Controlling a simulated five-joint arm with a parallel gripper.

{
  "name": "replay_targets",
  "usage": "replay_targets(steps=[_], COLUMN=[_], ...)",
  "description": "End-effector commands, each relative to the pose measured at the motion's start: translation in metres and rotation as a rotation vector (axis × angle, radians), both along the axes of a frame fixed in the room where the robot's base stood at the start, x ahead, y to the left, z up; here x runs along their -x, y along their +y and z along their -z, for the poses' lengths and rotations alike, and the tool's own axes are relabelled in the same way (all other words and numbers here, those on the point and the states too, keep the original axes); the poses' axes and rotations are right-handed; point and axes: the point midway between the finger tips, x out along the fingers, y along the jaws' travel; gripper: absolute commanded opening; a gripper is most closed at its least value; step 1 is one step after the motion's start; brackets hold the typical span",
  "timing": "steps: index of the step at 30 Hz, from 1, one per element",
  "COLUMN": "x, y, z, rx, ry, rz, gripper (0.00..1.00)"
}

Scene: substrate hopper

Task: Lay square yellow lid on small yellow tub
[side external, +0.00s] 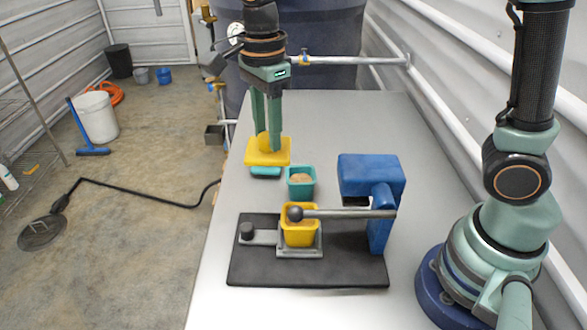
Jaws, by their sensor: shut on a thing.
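My gripper (267,145) points down over the far part of the table. It is shut on the knob of the square yellow lid (282,158). The lid is level; a teal slab (265,172) shows just below it, and I cannot tell whether they touch. The small yellow tub (299,232) stands upright in a grey holder on the black base plate, nearer the camera than the lid. A grey bar with a dark ball end crosses in front of the tub's upper part.
A teal tub (301,183) with brown contents stands between the lid and the yellow tub. A blue press-like stand (372,180) with the grey bar (350,213) rises from the black base plate (345,270). The table (400,125) is clear at the far right.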

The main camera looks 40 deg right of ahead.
Motion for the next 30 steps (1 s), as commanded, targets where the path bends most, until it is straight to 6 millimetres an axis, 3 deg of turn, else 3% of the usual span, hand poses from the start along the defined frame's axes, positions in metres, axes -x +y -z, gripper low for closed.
replay_targets(steps=[1,6,12,20,30], x=[0.014,0.048,0.069,0.072,0.072], y=[0.000,-0.003,-0.006,-0.006,-0.006], z=[0.003,0.014,0.022,0.034,0.064], rx=[0.000,0.000,0.000,0.002,0.002], ry=[0.000,0.000,0.000,0.003,0.003], rz=[-0.002,0.001,0.003,0.004,0.003], gripper=[0.00,0.00,0.00,0.00,0.00])
